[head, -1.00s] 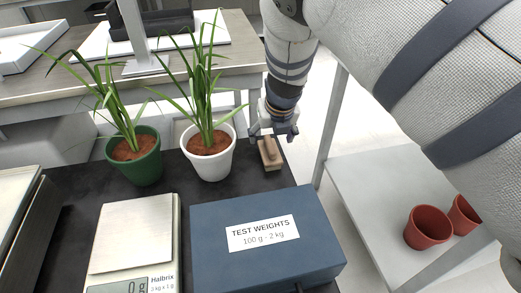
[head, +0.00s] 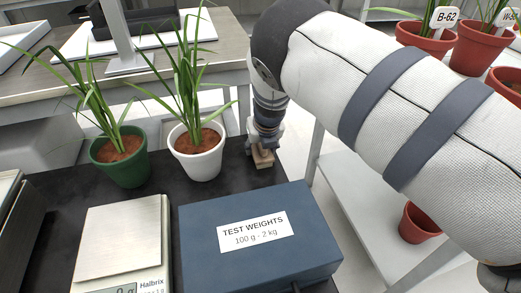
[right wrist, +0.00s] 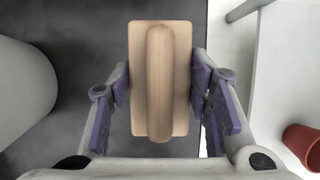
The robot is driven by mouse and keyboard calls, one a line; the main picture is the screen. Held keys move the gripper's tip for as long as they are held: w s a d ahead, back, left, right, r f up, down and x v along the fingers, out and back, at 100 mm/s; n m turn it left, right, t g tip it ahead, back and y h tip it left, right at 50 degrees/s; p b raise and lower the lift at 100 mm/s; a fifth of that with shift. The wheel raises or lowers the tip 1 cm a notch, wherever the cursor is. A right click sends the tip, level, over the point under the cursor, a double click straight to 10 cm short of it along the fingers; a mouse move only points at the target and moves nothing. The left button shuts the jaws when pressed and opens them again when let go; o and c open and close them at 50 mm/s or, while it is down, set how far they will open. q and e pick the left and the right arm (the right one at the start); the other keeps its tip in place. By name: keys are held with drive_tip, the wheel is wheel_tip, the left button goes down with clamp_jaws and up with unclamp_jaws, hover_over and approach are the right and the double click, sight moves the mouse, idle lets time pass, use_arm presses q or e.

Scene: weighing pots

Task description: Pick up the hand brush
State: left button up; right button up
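The hand brush (head: 263,161) is a small light-wood block with a rounded raised grip. It sits on the dark tabletop near its right edge, behind the blue box. My right gripper (head: 264,143) points down right over it. In the right wrist view the brush (right wrist: 160,80) lies between the two purple-padded fingers of the right gripper (right wrist: 160,88). The bristles are hidden beneath the block. My left gripper is out of view.
A white pot (head: 199,160) with a plant stands close left of the gripper, beside a green pot (head: 121,163). The blue test weights box (head: 300,222) and a scale (head: 120,240) are in front. A lower shelf (head: 345,190) with a red pot (head: 418,222) is at right.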

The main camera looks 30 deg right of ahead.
wheel_tip(320, 180, up, 10)
drive_tip(key=shift+p, duration=0.65)
